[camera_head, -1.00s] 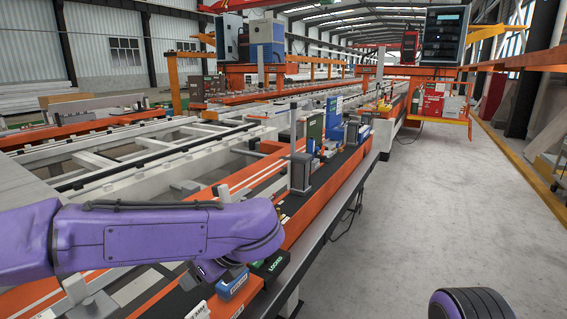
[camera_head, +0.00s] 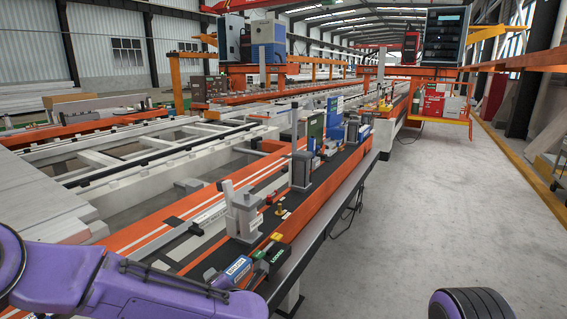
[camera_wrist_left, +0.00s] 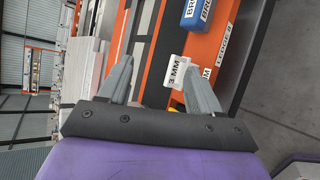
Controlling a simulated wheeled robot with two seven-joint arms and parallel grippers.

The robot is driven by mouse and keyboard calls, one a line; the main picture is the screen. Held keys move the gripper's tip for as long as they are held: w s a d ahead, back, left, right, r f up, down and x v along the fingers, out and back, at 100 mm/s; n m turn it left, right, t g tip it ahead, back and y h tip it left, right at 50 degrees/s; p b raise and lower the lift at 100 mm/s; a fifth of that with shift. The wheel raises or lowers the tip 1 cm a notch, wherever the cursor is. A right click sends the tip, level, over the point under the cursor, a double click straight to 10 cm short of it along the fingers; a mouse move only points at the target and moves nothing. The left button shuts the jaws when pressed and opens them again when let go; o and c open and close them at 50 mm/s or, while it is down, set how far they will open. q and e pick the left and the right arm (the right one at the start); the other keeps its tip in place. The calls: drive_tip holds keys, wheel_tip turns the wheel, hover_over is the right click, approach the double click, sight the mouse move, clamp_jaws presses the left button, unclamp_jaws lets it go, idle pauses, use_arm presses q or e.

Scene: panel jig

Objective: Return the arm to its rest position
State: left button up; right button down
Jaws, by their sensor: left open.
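My left arm (camera_head: 130,290) is purple and crosses the lower left of the head view. Its gripper lies out of that view. In the left wrist view my left gripper (camera_wrist_left: 160,85) is open, its two grey fingers well apart with nothing held between them. Beyond the fingers, part of the orange jig rail shows with a white block marked "3 MM" (camera_wrist_left: 178,72) near the right finger. A dark round purple part of mine (camera_head: 472,304) shows at the lower right of the head view. My right gripper is not seen.
The orange jig rail (camera_head: 318,205) runs away along the left of the aisle. It carries a grey clamp post (camera_head: 243,215), a blue block (camera_head: 237,271) and a green block marked "LOCKED" (camera_head: 272,257). The grey floor (camera_head: 430,220) to the right is clear.

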use_arm(q)
drive_tip(key=s+a+f+m+g+h, duration=0.1)
drive_tip(key=s+f+m, duration=0.35)
drive_tip(key=f, duration=0.25)
drive_tip(key=s+a+f+m+h, duration=0.1)
drive_tip(key=s+a+f+m, duration=0.1)
drive_tip(key=s+f+m, duration=0.35)
drive_tip(key=s+a+f+m+g+h, duration=0.1)
drive_tip(key=s+f+m, duration=0.1)
drive_tip(key=f+m, duration=0.5)
drive_tip(key=s+a+f+m+g, duration=0.1)
drive_tip(key=s+a+f+g, duration=0.1)
drive_tip(key=s, duration=0.5)
drive_tip(key=s+a+f+m+g, duration=0.1)
drive_tip(key=s+a+f+g, duration=0.1)
drive_tip(key=s+a+f, duration=0.3)
drive_tip(key=s+a+f+m+g, duration=0.1)
drive_tip(key=s+a+f, duration=0.3)
drive_tip(key=s, duration=0.6)
drive_tip(key=shift+a+f+m+g+y, duration=0.15)
drive_tip(key=shift+a+m+g+y, duration=0.2)
drive_tip(key=shift+m, duration=0.25)
drive_tip(key=shift+s, duration=0.1)
